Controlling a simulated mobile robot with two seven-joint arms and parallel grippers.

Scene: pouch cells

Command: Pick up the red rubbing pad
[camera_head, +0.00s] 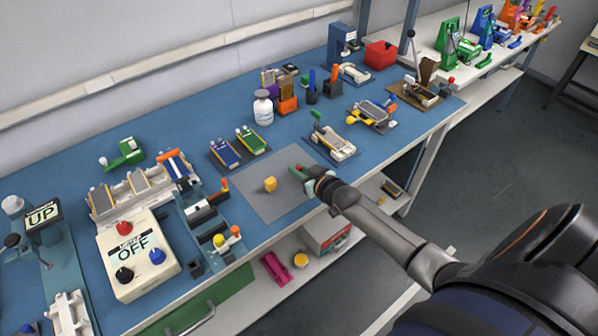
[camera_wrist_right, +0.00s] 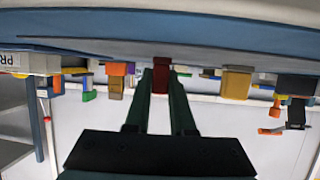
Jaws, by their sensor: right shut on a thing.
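The red rubbing pad (camera_wrist_right: 160,80) is a small dark red block between the fingertips of my right gripper (camera_wrist_right: 161,85) in the right wrist view, which is upside down. My right gripper is shut on it. In the head view, my right gripper (camera_head: 304,177) is at the right side of the grey mat (camera_head: 262,204), and only a small bit of red (camera_head: 299,168) shows at its tips. I cannot tell whether the pad touches the mat. My left gripper is not in view.
A yellow block (camera_head: 270,184) sits on the mat, left of my right gripper. Blue and green trays (camera_head: 252,140) and a white bottle (camera_head: 263,108) stand behind the mat. The blue bench's front edge is close.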

